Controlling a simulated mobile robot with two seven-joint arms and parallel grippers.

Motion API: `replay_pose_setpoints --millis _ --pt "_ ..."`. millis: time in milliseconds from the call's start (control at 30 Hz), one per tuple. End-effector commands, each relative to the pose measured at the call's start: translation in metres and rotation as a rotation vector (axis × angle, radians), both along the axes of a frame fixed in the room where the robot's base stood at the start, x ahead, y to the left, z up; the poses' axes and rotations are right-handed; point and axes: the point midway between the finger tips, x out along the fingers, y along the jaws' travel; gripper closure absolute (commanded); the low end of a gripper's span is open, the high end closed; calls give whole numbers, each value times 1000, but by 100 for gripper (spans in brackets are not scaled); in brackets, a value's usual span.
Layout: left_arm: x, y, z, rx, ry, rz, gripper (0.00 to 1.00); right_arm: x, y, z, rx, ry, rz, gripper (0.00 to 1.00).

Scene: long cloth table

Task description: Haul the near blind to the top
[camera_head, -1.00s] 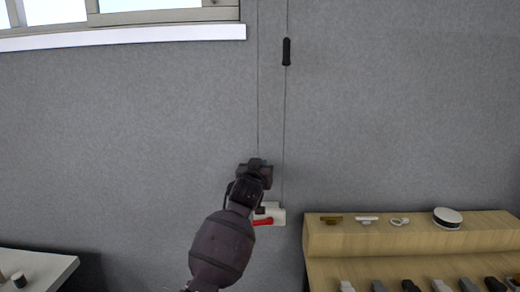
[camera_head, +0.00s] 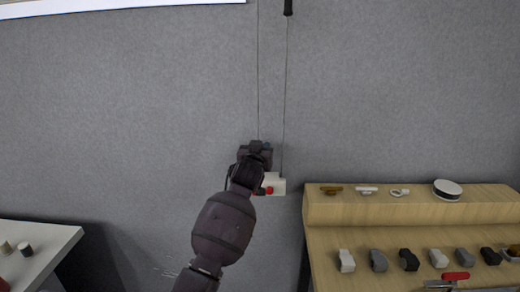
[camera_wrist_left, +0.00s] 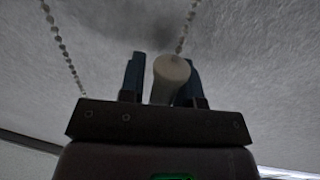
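The blind's two thin cords hang down the grey wall, a left cord (camera_head: 258,75) and a right cord (camera_head: 285,100). A black grip (camera_head: 288,7) sits on the right cord at the top edge. My left gripper (camera_head: 257,148) is at the lower part of the left cord. In the left wrist view its blue fingers (camera_wrist_left: 160,80) flank a pale cylindrical pull (camera_wrist_left: 170,75), seemingly closed on it, with a bead chain (camera_wrist_left: 187,28) rising above. A second bead chain (camera_wrist_left: 62,45) runs at left. My right gripper is not in view.
A white box (camera_head: 276,184) with a red part (camera_head: 268,190) is on the wall just below my left gripper, partly hidden by my arm. A wooden stepped stand (camera_head: 410,212) with several small items is at right. A white table (camera_head: 45,250) is at lower left.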

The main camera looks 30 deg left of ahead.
Motion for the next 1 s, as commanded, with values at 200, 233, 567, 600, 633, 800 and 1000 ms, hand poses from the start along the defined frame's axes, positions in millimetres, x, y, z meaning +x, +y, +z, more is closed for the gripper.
replay_pose_setpoints --millis 200,233,567,600,633,800,1000 --pt "-9 -3 3 1 -5 0 69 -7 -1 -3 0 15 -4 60" --pt "-12 -4 3 1 -4 0 69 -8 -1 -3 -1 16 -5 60" --pt "-65 -20 2 0 -3 -1 69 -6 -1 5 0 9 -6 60" --pt "-71 -22 1 -2 -2 0 69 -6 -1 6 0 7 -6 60" --pt "-75 -23 2 -2 -2 0 69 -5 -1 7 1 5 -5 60" --pt "-94 -29 1 0 1 -1 69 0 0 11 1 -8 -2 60" --pt "-103 -32 0 0 1 -1 69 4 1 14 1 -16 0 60"
